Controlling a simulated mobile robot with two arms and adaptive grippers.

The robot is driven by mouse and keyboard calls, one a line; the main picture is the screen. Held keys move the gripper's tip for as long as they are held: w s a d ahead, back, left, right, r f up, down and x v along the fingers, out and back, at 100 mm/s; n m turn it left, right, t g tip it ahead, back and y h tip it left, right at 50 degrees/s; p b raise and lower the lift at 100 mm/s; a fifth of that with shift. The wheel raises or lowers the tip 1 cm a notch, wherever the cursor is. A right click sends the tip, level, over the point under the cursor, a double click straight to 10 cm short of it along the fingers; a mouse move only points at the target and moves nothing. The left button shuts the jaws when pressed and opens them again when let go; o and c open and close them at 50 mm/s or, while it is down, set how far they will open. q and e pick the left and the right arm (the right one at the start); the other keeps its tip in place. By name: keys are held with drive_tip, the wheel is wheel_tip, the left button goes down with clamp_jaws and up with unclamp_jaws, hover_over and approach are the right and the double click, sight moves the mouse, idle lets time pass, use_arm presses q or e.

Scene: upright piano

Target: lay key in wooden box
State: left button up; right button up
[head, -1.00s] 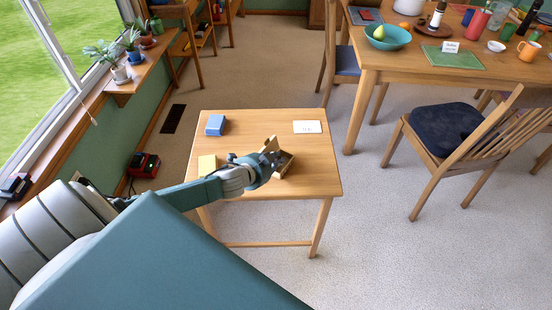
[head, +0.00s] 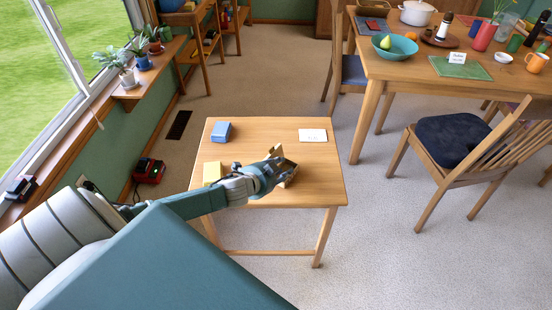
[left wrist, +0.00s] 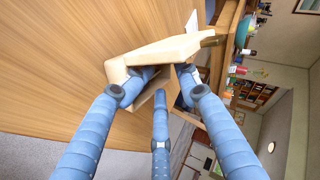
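The wooden box (head: 288,180) stands on the small table, partly hidden by my left gripper. In the left wrist view its pale wooden wall or lid (left wrist: 158,52) slants across, with a small brass-coloured piece at its right end. My left gripper (head: 274,172) is at the box. In the left wrist view its three blue fingers (left wrist: 160,85) are spread apart, with their tips at the box opening and partly hidden behind the wood. I see nothing held between them. I cannot make out a key in any view. My right gripper is not in view.
The small table (head: 240,140) also bears a blue box (head: 220,132), a yellow block (head: 212,172) and a white card (head: 313,136). Its middle is clear. A chair (head: 455,140) and a larger laden table (head: 400,72) stand to the right. A window shelf with plants is at the left.

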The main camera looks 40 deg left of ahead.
use_arm(q)
drive_tip(key=v, duration=1.1)
drive_tip(key=shift+s+r, duration=0.3)
drive_tip(key=shift+f, duration=0.1)
